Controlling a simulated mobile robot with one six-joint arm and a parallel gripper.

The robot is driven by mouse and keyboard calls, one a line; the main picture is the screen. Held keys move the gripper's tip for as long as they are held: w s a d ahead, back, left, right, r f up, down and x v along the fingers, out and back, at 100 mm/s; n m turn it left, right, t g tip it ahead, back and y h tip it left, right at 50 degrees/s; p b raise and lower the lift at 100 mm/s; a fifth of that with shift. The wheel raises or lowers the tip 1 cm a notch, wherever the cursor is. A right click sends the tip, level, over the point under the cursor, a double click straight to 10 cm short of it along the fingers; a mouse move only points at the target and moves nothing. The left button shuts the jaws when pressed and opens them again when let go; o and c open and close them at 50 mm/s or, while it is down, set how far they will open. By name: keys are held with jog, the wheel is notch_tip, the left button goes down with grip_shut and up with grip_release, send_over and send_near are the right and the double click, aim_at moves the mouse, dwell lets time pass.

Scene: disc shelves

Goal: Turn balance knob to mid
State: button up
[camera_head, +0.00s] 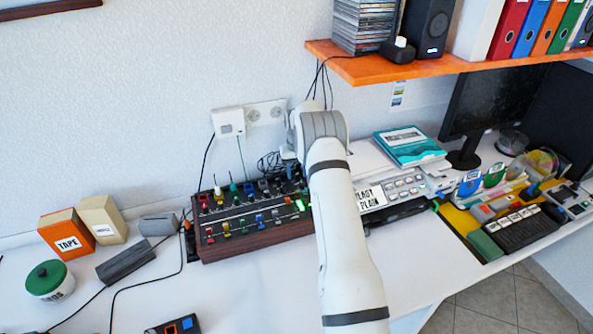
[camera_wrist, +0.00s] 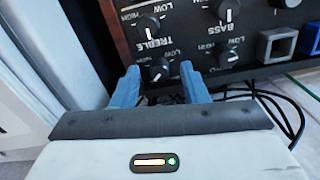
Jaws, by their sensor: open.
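In the wrist view a black control panel (camera_wrist: 192,22) fills the top, with text upside down. Four-way labels aside, I can read TREBLE and BASS, with LOW and HIGH marks. Dark round knobs with white pointer lines show: one upper left (camera_wrist: 148,22), one lower left (camera_wrist: 160,71), one lower right (camera_wrist: 228,58). No balance label is readable, so I cannot tell which knob is balance. My gripper (camera_wrist: 160,78) is open; its blue fingers are apart, near the lower left knob. I cannot tell whether they touch it. In the head view my arm hides the gripper.
A wood-framed console (camera_head: 258,241) with coloured switches stands left of my arm. An orange shelf (camera_head: 425,67) overhangs the desk at right. In the wrist view, cables (camera_wrist: 275,97) run beside the panel, and grey and blue square buttons are at right.

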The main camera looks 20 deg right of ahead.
jog(key=shift+c, duration=0.3)
grip_shut()
jog(key=shift+n+b, duration=0.3)
jog(key=n+b, duration=0.1)
jog(key=n, duration=0.1)
jog(key=shift+f+n+b, duration=0.1)
jog(key=shift+n+b, duration=0.2)
jog(key=shift+b, duration=0.05)
jog(key=shift+n+b, duration=0.75)
jog(key=shift+n, duration=1.45)
